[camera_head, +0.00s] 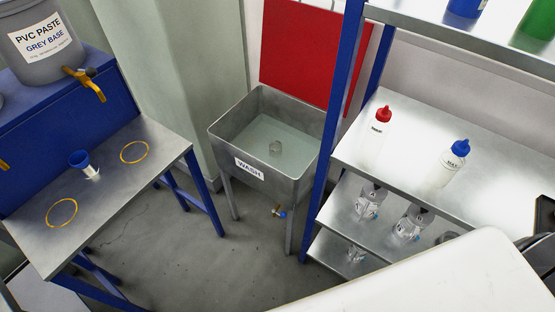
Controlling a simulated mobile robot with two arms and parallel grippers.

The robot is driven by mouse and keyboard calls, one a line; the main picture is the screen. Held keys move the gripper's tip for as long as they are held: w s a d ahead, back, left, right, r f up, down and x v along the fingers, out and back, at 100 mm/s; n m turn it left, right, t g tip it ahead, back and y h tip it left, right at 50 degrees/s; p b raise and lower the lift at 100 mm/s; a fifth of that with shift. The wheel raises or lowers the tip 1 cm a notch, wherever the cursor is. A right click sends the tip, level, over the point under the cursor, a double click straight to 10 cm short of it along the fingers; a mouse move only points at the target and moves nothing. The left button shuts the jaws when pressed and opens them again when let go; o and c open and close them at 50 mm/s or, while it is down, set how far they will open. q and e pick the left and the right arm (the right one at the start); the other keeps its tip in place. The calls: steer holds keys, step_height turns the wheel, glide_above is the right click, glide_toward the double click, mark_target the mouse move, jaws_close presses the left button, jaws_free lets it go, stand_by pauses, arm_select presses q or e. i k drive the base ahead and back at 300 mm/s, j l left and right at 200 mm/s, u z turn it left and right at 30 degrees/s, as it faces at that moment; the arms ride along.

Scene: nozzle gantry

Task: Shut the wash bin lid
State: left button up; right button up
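The wash bin (225,140) is a grey metal sink on legs with a "WASH" label on its front. It stands at the middle of the head view. Its red lid (305,45) stands upright behind the bin, so the bin is open. The lid's right part is partly hidden by a blue shelf post. Neither of my grippers shows in the view.
A shelf rack (420,140) with bottles stands close right of the bin. Floor (185,250) in front is clear.

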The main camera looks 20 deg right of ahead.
mark_target(300, 40)
steer(key=i+j, duration=0.35)
steer(key=i, duration=0.2)
steer(key=i+j, duration=0.3)
steer(key=i, duration=0.25)
